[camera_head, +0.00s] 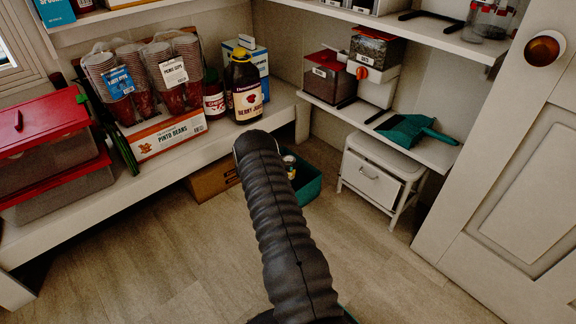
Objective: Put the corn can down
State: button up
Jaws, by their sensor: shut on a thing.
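My black ribbed arm reaches up the middle of the picture, and its far end covers what lies behind it. My gripper's fingers do not show; they are hidden behind the arm. A small can with a yellowish label (290,162) shows just right of the arm, at the teal bin. I cannot read its label, and I cannot tell whether it is the corn can, or whether it is held or rests in the bin.
The teal bin (309,188) and a cardboard box (212,183) sit on the floor by the left shelf. That shelf holds a pinto beans box (168,137), cups and a berry juice bottle (243,88). A white drawer stool (372,183) stands right. The front floor is clear.

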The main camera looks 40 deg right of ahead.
jog(key=shift+f, duration=0.35)
jog(key=shift+f, duration=0.65)
jog(key=o, duration=1.4)
